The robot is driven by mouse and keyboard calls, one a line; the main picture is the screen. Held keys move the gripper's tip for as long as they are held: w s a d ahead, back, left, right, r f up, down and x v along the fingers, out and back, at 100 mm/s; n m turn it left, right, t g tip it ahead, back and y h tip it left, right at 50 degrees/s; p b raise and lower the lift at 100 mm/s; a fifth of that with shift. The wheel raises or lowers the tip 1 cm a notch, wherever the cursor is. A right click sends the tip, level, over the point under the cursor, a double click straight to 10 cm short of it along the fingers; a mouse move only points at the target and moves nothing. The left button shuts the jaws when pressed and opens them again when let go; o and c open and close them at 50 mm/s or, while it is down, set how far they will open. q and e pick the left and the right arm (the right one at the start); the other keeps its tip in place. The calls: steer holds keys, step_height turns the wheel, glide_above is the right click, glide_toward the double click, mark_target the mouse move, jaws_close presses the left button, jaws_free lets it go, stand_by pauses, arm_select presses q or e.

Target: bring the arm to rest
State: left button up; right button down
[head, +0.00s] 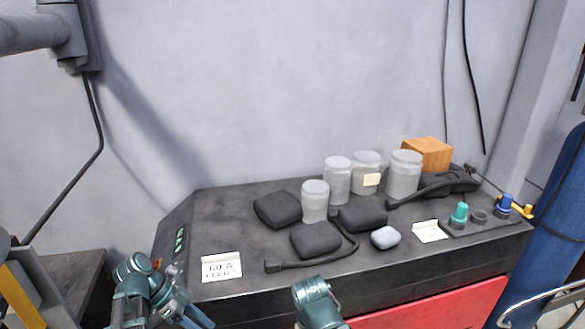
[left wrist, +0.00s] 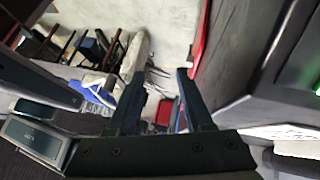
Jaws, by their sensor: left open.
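My left gripper (left wrist: 161,78) shows in the left wrist view with its two dark fingers apart and nothing between them. Beyond the fingers are a pale floor and the dark side of a cabinet or bench (left wrist: 235,60). In the head view, teal parts of my left arm show at the lower left, in front of the dark bench (head: 250,285). Another teal part of my arms shows at the bottom centre, in front of the bench's front edge. My right gripper's fingers are not visible. No galvanized brackets can be made out.
Several cloudy jars (head: 315,201), dark pads (head: 277,209), a grey lump (head: 385,237) and an orange-brown block (head: 428,153) stand on the bench. A white label card (head: 221,267) lies at its left. A red panel (head: 440,306) is on its front; a blue cylinder (head: 555,230) stands right.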

arm_select(q)
steer(key=s+d+f+n+y+b, duration=0.1)
steer(key=d+f+n+y, duration=0.3)
steer(key=d, duration=0.3)
steer(key=s+d+f+n+t+y+b, duration=0.1)
steer(key=d+f+n+y, duration=0.3)
steer(key=d, duration=0.4)
steer(key=shift+s+d+f+n+y+b, duration=0.3)
steer(key=shift+s+n+y+b, duration=0.4)
steer(key=shift+n, duration=0.5)
